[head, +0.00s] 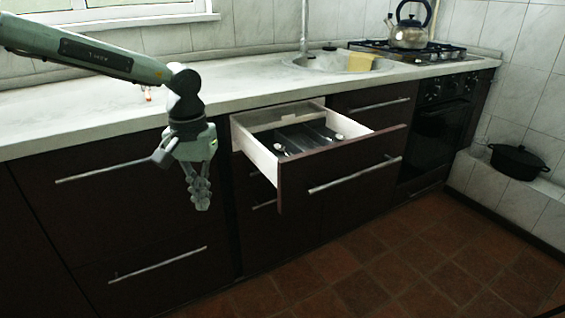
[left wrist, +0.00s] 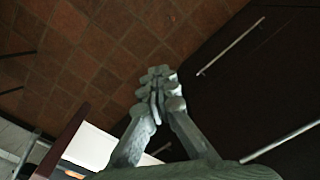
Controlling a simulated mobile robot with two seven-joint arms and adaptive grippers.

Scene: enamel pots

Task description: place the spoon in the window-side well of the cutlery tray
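The dark cutlery tray (head: 306,136) lies inside the open drawer (head: 262,158), with dividers between its wells. A small pale item (head: 339,137) shows at the tray's right side, and a small shiny item (head: 279,151) shows at its left front. Both are too small to name surely, so I cannot tell which is the spoon. My left gripper (head: 201,200) hangs pointing down, left of the drawer and in front of the closed cabinet fronts. My right gripper is out of view.
The drawer front (head: 340,158) juts out over the tiled floor (head: 350,270). The window (head: 100,10) is at upper left. A black pot (head: 518,160) stands far right.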

